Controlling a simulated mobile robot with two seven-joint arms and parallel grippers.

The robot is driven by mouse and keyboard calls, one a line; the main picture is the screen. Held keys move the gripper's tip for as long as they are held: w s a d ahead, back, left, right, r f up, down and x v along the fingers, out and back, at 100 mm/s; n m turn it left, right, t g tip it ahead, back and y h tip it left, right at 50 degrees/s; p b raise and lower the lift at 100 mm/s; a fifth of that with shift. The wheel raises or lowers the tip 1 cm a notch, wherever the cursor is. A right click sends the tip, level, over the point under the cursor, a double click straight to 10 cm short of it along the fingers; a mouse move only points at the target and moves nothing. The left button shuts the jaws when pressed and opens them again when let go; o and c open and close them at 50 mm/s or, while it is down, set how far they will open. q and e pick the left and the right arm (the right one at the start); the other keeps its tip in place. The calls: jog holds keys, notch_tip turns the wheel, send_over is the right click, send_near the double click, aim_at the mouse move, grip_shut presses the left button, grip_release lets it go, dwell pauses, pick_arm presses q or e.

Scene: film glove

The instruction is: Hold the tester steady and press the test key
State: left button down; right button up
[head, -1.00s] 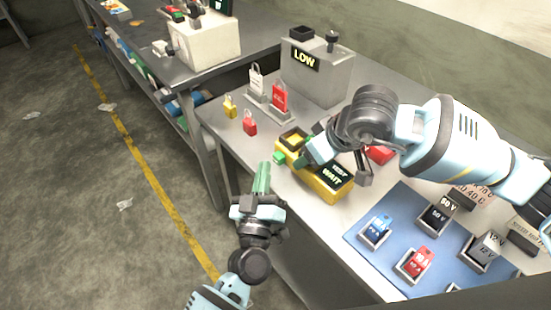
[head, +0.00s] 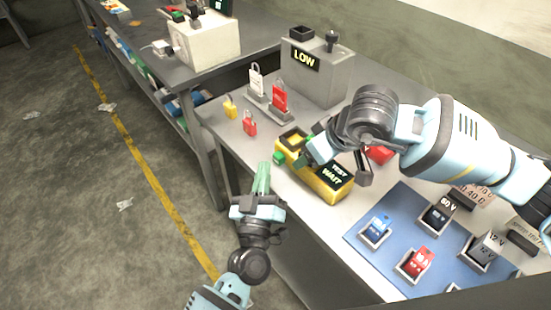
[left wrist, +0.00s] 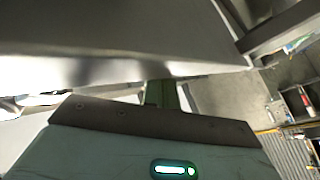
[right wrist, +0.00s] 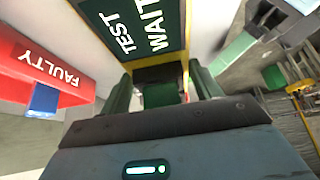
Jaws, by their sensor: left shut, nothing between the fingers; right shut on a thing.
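The tester (head: 331,190) is a yellow case with a dark display reading TEST and WAIT. It lies on the grey bench near the front edge; its display also shows in the right wrist view (right wrist: 135,25). A green key (head: 279,158) is at its left end. My right gripper (right wrist: 160,92) is shut on the tester, over its middle in the head view (head: 312,152); its arm hides part of the case. My left gripper (head: 262,178) is shut and empty, off the bench's front edge, fingers pointing toward the key but apart from it.
A grey box reading LOW (head: 315,75) stands behind the tester. Padlocks (head: 249,123) are to its left. A red FAULTY bin (right wrist: 45,65) is close beside my right gripper. A blue mat (head: 385,255) with several battery holders lies to the right.

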pick_arm(q)
jog(key=shift+w+d, duration=0.1)
jog(key=shift+d, duration=0.05)
dwell(0.5)
jog(key=shift+d, duration=0.15)
pick_arm(e)
jog(key=shift+a, duration=0.1)
